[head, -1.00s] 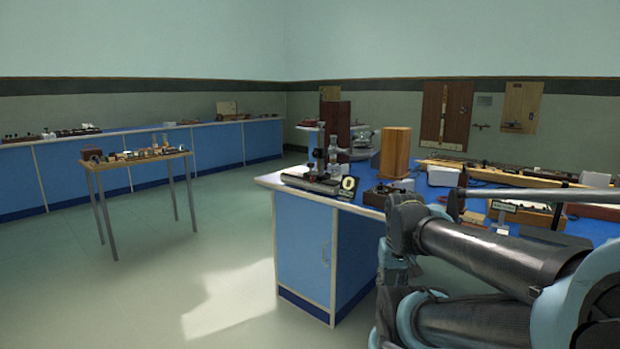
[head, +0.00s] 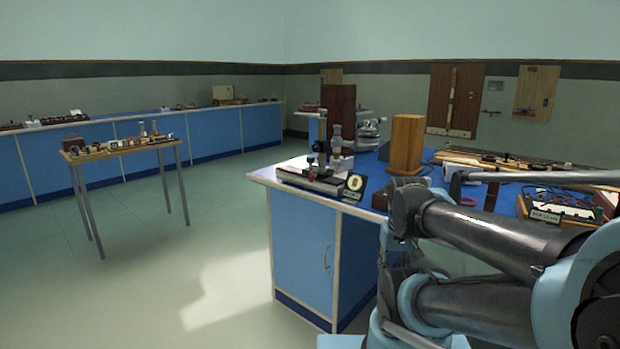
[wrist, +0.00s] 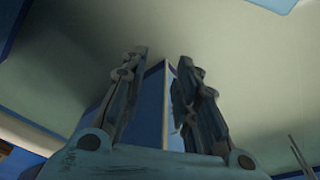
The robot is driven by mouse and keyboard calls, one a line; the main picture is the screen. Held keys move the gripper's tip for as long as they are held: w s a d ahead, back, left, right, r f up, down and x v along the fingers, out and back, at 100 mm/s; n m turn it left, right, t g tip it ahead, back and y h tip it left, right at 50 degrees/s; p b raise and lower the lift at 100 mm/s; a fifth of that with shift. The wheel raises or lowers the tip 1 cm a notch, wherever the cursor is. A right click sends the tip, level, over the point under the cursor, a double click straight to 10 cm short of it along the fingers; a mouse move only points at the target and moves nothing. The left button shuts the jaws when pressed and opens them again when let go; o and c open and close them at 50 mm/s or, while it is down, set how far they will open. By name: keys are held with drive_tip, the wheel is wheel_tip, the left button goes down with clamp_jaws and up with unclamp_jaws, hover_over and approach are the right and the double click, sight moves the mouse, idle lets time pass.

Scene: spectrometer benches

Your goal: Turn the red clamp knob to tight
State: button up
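I cannot make out a red clamp knob in either view. In the head view, an instrument with an upright post on a flat base (head: 312,178) stands at the near corner of the blue bench. My arm fills the lower right of the head view and hides part of that bench; my gripper cannot be made out there. In the wrist view, my gripper (wrist: 163,56) has its two fingers apart with nothing between them. A blue bench side and pale floor show behind the fingers.
A small black sign with a pale round mark (head: 354,186) stands beside the instrument. A wooden box (head: 405,145) and a dark tall box (head: 339,108) stand behind. A small table (head: 95,152) with loose items is at left. Open floor lies between.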

drive_tip(key=w+d+r+n+h, duration=0.1)
drive_tip(key=w+r+n+h, duration=0.4)
drive_tip(key=w+r+n, duration=0.35)
drive_tip(key=n+t+h, duration=0.6)
drive_tip(key=n+t, duration=0.6)
drive_tip(key=n, duration=0.8)
approach(310, 175)
drive_tip(key=x, duration=0.9)
drive_tip(key=shift+w+d, duration=0.15)
drive_tip(key=shift+w, duration=0.2)
drive_tip(key=shift+c, duration=0.3)
clamp_jaws()
